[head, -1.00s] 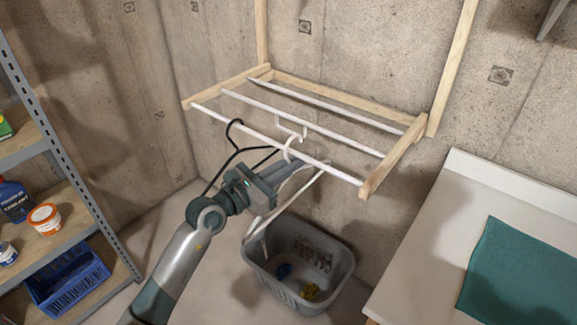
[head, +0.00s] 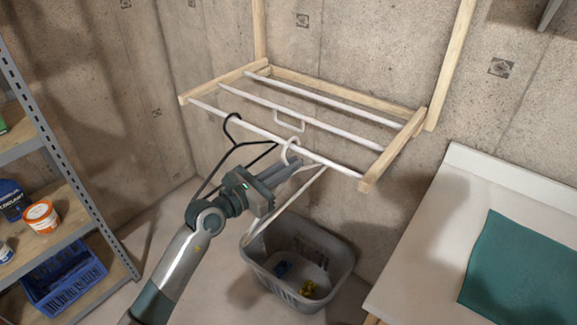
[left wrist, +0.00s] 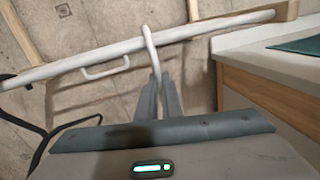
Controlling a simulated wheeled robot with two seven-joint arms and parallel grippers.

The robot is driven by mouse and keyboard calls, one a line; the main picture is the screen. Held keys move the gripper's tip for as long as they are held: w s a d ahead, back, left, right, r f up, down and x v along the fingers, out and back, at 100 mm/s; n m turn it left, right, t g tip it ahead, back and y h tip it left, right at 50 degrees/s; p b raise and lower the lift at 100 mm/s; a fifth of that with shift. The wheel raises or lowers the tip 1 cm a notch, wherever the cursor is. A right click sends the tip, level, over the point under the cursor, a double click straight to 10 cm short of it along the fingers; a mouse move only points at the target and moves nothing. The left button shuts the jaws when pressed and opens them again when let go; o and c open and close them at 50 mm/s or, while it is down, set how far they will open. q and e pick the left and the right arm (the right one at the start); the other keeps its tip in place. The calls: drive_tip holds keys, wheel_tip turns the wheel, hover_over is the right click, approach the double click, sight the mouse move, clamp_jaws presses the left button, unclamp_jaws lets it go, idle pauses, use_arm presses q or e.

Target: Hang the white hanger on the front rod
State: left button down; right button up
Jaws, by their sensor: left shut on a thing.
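The white hanger (head: 286,204) hangs down from my left gripper (head: 297,163), which is shut on it just below its hook. The hook overlaps the front rod (head: 215,112) of the wooden drying rack in the head view. In the left wrist view the hook (left wrist: 150,45) crosses in front of the rod (left wrist: 85,61), with its top just above it, above my fingertips (left wrist: 158,82). I cannot tell whether its weight rests on the rod. Part of the hanger is hidden behind my gripper. My right gripper is not in view.
A black hanger (head: 233,143) hangs on the front rod, left of my gripper. A white handle-like loop (head: 289,124) is near the middle rod. A grey basket (head: 345,268) stands below. A counter with a teal cloth (head: 520,270) is right; a shelf (head: 70,200) is left.

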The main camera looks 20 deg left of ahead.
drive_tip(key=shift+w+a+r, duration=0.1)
use_arm(q)
drive_tip(key=c, duration=1.8)
unclamp_jaws()
drive_tip(key=shift+c, duration=0.2)
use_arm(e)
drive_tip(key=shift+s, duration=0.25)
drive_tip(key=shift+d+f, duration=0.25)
